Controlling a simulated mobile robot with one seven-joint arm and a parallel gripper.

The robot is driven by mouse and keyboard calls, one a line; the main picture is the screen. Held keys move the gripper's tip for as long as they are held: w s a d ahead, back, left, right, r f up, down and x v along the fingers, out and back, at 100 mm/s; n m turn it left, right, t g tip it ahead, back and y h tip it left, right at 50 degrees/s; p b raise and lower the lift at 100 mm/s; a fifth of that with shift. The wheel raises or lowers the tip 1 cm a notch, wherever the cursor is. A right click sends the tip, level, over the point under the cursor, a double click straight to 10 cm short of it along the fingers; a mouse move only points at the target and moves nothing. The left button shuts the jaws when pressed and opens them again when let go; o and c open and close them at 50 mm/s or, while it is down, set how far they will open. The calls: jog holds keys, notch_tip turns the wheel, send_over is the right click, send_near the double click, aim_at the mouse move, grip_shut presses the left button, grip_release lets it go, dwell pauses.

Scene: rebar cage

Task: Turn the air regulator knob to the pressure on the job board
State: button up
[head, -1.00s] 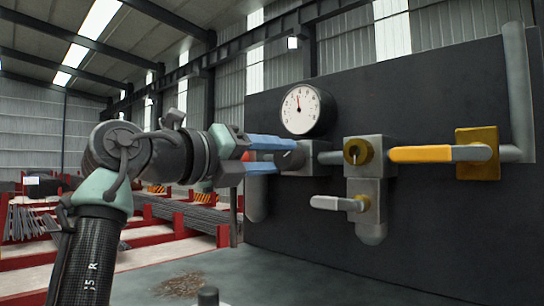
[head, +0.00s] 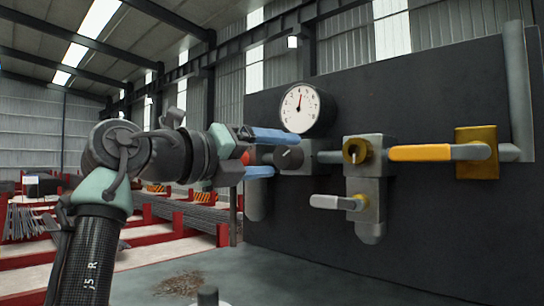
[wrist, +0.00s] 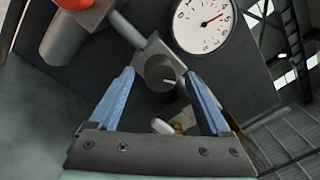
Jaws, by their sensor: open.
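The dark grey regulator knob (head: 292,157) has a pale pointer line and sits on a grey block on the dark panel. My gripper (head: 284,154) is open, with one blue finger above the knob and one below it. In the wrist view the knob (wrist: 160,72) shows between and just beyond the fingertips, with gaps on both sides. The round white pressure gauge (head: 301,108) is above the knob, and its red needle points nearly straight up. The gauge (wrist: 203,25) also shows in the wrist view. I see no job board.
Right of the knob are a brass fitting (head: 357,150), a yellow lever handle (head: 435,153) and, lower, a white lever handle (head: 332,202). All stand out from the dark panel (head: 440,230). Red racks with bars (head: 185,213) stand at left.

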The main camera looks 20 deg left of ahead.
jog(key=b+v, duration=0.6)
jog(key=v, duration=0.7)
jog(key=shift+f, duration=0.15)
